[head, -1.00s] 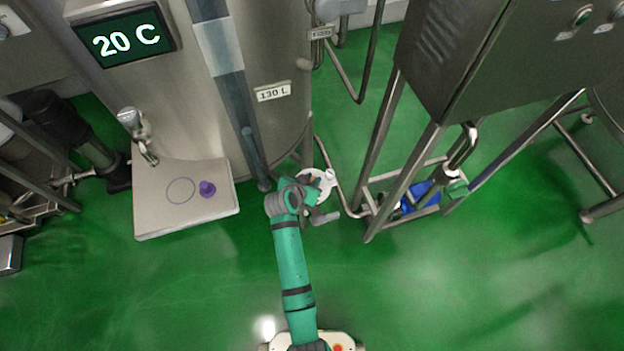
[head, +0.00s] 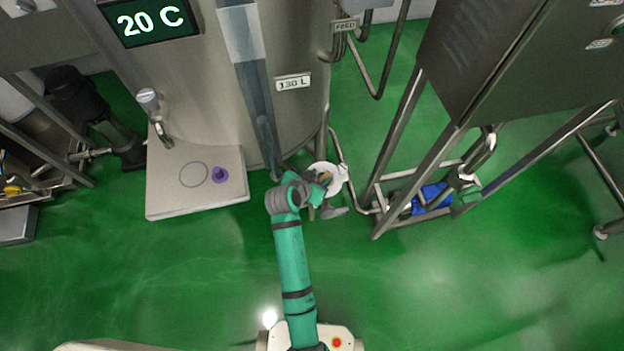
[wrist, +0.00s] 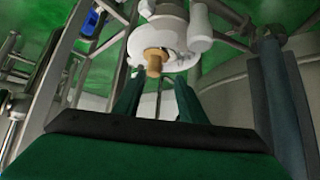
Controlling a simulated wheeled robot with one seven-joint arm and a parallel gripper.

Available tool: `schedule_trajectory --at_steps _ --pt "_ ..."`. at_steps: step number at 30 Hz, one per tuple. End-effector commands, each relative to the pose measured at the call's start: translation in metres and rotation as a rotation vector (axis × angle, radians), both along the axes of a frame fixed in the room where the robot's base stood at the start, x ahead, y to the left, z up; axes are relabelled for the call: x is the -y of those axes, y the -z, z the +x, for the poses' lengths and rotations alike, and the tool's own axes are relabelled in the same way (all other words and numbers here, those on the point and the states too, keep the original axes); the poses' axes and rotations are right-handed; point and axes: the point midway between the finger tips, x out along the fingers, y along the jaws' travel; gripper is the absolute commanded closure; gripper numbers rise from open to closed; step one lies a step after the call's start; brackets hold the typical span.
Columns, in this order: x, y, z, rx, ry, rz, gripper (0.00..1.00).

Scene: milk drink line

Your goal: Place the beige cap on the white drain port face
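The white drain port (wrist: 172,38) is a round white face with a pipe stub, at the top middle of the wrist view. It also shows in the head view (head: 335,180), low beside the tank. The beige cap (wrist: 154,62) sits against the white face with its knob pointing toward my gripper; exact contact is hard to tell. It is a small tan spot in the head view (head: 326,177). My gripper (wrist: 157,86) is open. Its two green fingers stand apart on either side below the knob, with visible gaps and nothing between them.
The steel tank (head: 285,110) rises behind the port. A steel frame (head: 410,160) with a cabinet stands at the right. A platform (head: 180,204) with a purple part (head: 220,175) and a drawn ring is at the left. The green floor in front is clear.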

Motion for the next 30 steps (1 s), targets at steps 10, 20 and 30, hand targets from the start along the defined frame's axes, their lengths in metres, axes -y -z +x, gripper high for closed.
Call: schedule_trajectory --at_steps 10,20,30 --pt "-0.019 -0.043 -0.033 0.006 -0.004 -0.001 0.63" --pt "-0.019 -0.031 -0.064 0.017 -0.086 0.001 0.63" --pt "-0.016 -0.012 -0.152 0.123 -0.322 0.016 0.63"
